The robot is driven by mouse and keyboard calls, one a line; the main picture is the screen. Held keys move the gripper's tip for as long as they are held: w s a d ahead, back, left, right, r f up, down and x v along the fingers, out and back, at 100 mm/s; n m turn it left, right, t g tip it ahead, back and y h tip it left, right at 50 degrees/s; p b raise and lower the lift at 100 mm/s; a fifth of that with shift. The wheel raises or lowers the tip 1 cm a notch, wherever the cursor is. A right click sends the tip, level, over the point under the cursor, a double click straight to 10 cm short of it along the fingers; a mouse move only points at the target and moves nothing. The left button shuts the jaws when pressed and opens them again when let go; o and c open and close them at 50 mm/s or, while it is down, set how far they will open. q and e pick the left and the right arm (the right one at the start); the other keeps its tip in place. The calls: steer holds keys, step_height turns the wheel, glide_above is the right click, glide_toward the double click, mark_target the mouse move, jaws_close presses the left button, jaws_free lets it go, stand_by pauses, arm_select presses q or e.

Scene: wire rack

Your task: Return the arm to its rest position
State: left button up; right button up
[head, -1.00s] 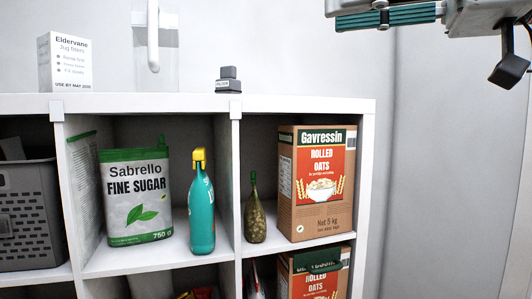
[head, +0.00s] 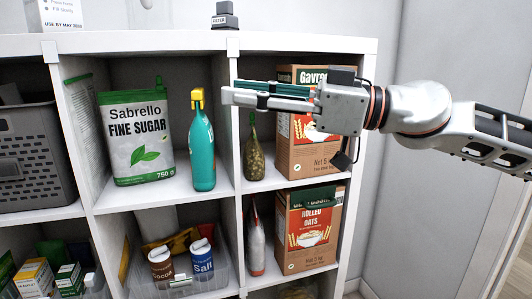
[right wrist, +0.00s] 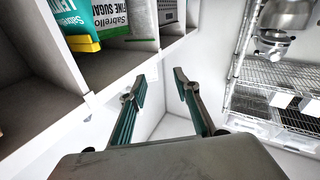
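My right arm reaches in from the right in the head view. Its right gripper (head: 232,90) points left in front of the shelf unit, its tips near the upright between two upper compartments. In the right wrist view the two teal-and-grey fingers (right wrist: 160,88) stand apart with nothing between them, so the gripper is open and empty. It hides part of the upper Gavressin oats box (head: 317,158). My left gripper is not in view.
The white shelf unit (head: 300,43) holds a sugar pack (head: 137,140), a teal bottle (head: 202,150), a dark bottle (head: 254,160), a lower oats box (head: 305,240) and a grey basket (head: 35,155). A wire rack (right wrist: 272,75) stands right in the wrist view. Open floor lies lower right.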

step_height(320, 180, down, 8)
steer(key=w+a+y, duration=0.2)
steer(key=a, duration=0.1)
steer(key=w+d+f+m+t+h, duration=0.1)
steer(key=d+f+m+t+h, duration=0.25)
steer(key=f, duration=0.75)
steer(key=w+d+f+m+t+h, duration=0.1)
steer(key=d+f+m+t+h, duration=0.25)
steer(key=f, duration=0.65)
steer(key=w+d+f+m+t+h, duration=0.2)
steer(key=f+m+t, duration=0.25)
steer(key=f, duration=0.65)
steer(key=s+d+f+m+h, duration=0.1)
steer(key=s+d+f+h, duration=0.25)
steer(key=f, duration=0.55)
steer(key=s+d+f+m+h, duration=0.15)
steer(key=s+d+f, duration=0.25)
steer(key=f, duration=0.5)
steer(key=s+d+f+g+h, duration=0.2)
steer(key=s+d+f, duration=0.2)
steer(key=s+f, duration=0.4)
steer(key=s+d+f+n+g+h, duration=0.1)
steer(key=s+d+f+g+h, duration=0.1)
steer(key=s+d+f, duration=0.3)
steer(key=s+f+p, duration=0.1)
steer(key=s+f, duration=0.1)
steer(key=s, duration=0.1)
steer(key=shift+s+d+f, duration=0.25)
steer(key=shift+s+f, duration=0.1)
steer(key=shift+s, duration=0.05)
